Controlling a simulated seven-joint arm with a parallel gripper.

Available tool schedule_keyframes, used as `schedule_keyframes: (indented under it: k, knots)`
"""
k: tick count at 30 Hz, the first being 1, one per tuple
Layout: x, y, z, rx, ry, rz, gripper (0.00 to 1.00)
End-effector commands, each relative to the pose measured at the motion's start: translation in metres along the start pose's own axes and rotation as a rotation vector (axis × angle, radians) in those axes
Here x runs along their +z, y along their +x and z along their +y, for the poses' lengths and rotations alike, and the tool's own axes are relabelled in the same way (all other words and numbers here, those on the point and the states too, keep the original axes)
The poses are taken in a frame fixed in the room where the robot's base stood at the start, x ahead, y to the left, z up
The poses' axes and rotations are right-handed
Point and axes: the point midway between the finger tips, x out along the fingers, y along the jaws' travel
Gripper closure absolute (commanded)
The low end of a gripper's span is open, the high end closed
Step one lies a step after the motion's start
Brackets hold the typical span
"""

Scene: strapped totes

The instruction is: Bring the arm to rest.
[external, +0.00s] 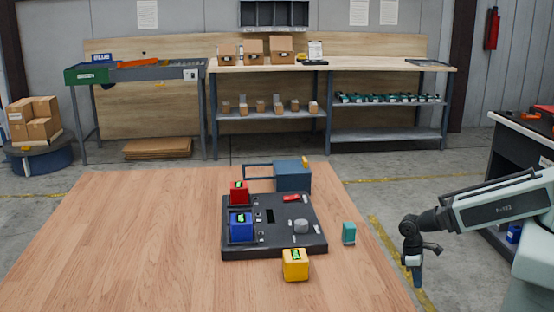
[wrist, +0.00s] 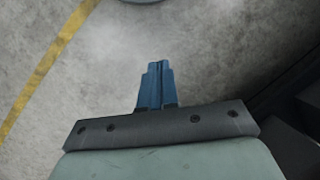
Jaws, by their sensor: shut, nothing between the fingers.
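My gripper (external: 416,272) hangs at the right of the external view, beyond the right edge of the wooden table, with its fingers pointing down. In the wrist view its blue fingers (wrist: 154,84) are closed together with nothing between them, and only grey floor and a yellow line show beyond. My arm reaches in from the right edge of the external view. No object touches the gripper.
On the table (external: 120,240) stand a black board (external: 275,247) bearing a red block (external: 239,194) and a blue block (external: 241,228), a yellow block (external: 295,266), a teal block (external: 349,234) and a blue-grey box (external: 292,178). The table's left side is clear.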

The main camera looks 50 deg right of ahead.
Motion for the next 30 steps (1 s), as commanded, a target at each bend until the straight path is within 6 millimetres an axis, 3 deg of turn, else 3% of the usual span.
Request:
schedule_keyframes:
  k: [9,18,24,30]
  knots:
    - [0.054,0.077,0.026,0.002,0.108,-0.121,1.0]
    - [0.11,0.138,0.039,0.002,0.196,-0.225,1.0]
    - [0.136,0.16,0.042,0.003,0.228,-0.267,1.0]
    - [0.143,0.167,0.043,0.003,0.239,-0.279,1.0]
